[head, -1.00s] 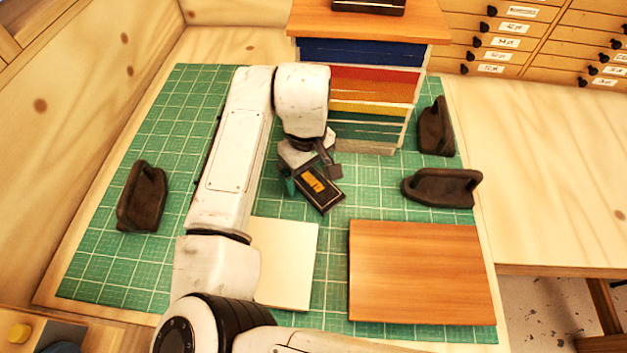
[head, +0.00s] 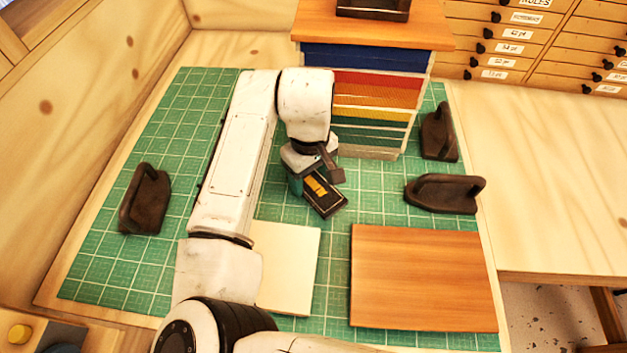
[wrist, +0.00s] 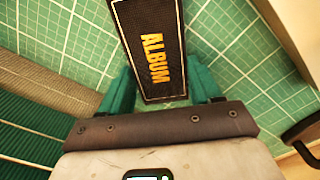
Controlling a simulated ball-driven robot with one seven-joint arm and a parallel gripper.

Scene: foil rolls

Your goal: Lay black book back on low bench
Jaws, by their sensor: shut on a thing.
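The black book (head: 327,199), with gold "ALBUM" lettering, is between the teal fingers of my gripper (head: 312,183). In the wrist view the book (wrist: 150,40) lies lengthwise away from the palm, with a finger of my gripper (wrist: 162,88) at each side. The gripper is shut on its near end. The book is over the green mat; its height above the mat is hard to tell. A flat orange-brown wooden board (head: 425,278), which may be the low bench, lies at the front right, apart from the book.
A cream panel (head: 288,266) lies left of the wooden board, partly behind my arm. A stack of coloured layers (head: 370,95) under a wooden top stands behind the gripper. Dark handled weights stand at left (head: 146,200) and right (head: 445,193). Green mat (head: 215,100) is clear at the back left.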

